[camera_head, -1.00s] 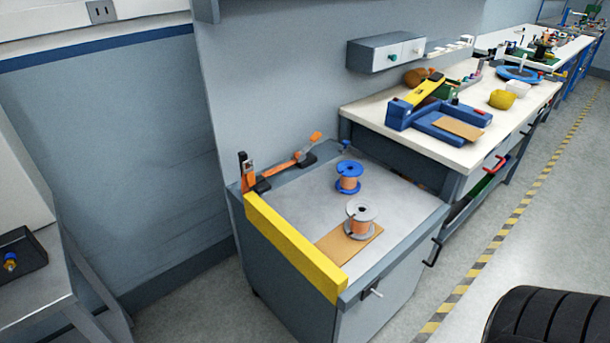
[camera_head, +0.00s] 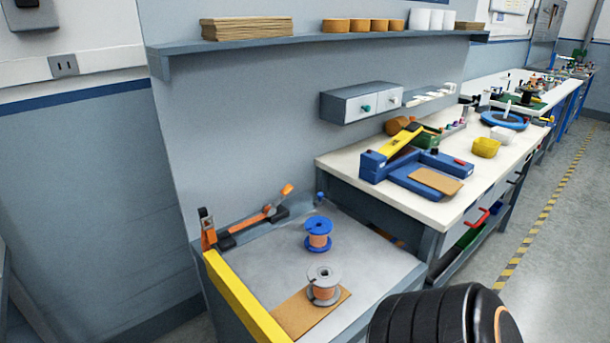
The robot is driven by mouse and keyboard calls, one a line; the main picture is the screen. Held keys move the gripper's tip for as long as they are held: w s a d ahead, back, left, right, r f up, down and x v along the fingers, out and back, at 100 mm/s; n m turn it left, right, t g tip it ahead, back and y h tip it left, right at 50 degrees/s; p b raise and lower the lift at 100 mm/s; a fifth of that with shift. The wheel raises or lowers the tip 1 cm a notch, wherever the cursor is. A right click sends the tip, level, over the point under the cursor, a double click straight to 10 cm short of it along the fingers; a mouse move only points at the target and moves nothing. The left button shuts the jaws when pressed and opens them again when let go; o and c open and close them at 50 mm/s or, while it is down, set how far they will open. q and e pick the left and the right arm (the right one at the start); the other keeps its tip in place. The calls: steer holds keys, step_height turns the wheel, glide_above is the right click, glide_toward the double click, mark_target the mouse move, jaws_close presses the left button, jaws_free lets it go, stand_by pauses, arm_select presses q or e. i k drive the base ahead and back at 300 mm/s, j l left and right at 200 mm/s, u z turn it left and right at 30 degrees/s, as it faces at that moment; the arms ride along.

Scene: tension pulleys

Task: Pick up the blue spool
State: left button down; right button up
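The blue spool (camera_head: 318,233) stands upright on the grey top of a low cabinet (camera_head: 276,262). It has blue flanges and copper-coloured winding. A grey spool (camera_head: 323,284) with similar winding stands nearer, on a brown board (camera_head: 294,317). Neither spool is touched by anything of mine. No gripper shows in the head view; only a dark rounded part, which seems to be mine, shows at the bottom.
A yellow bar (camera_head: 243,300) edges the cabinet's left side. An orange lever device (camera_head: 258,220) sits along its back. A white workbench (camera_head: 440,209) with a blue fixture (camera_head: 411,174) stands to the right. A wall shelf (camera_head: 330,41) hangs above.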

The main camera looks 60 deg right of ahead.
mark_target(318, 234)
steer(key=k+l+u, duration=0.2)
steer(key=l, duration=0.2)
steer(key=k+l+u, duration=0.2)
steer(key=l, duration=0.2)
steer(key=k+l+u, duration=0.15)
steer(key=k+l, duration=0.35)
steer(key=l, duration=0.25)
steer(key=k+l+u, duration=0.1)
steer(key=k+l, duration=0.5)
steer(key=l, duration=0.1)
